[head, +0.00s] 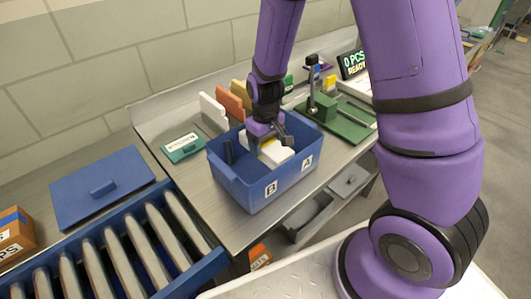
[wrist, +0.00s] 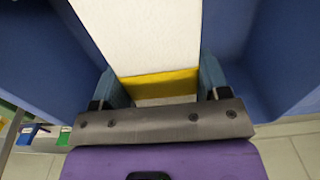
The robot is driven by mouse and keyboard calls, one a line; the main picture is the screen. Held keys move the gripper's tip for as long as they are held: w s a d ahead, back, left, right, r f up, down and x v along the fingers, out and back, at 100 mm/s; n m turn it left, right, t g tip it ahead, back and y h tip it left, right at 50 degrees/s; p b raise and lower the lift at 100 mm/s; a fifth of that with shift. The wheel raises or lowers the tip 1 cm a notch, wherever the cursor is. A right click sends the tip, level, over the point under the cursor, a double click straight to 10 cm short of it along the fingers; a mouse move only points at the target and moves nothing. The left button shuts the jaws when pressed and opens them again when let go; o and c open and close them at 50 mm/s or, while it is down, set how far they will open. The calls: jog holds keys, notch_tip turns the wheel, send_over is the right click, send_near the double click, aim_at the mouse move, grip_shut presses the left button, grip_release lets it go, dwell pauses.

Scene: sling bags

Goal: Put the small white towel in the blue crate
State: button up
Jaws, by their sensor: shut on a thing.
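The blue crate (head: 240,188), with labels B and A on its near sides, stands on the metal bench in the head view. My gripper (head: 268,144) points down into it. In the wrist view my gripper (wrist: 160,82) is shut on the small white towel (wrist: 145,35), a pale textured thing with a yellow band, with one finger at each side. Blue crate walls (wrist: 262,85) show at both sides of it. In the head view the white towel (head: 281,157) shows inside the crate opening, below the fingers. Whether it touches the crate floor is hidden.
A dark upright thing (head: 229,151) is at the crate's left inside. White (head: 213,111) and orange (head: 230,104) panels stand behind. A green-and-white box (head: 182,147) lies left, a green fixture (head: 338,117) right.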

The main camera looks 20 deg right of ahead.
jog(key=shift+f, duration=2)
jog(key=shift+f, duration=0.6)
jog(key=o, duration=1)
jog(key=shift+s, duration=0.1)
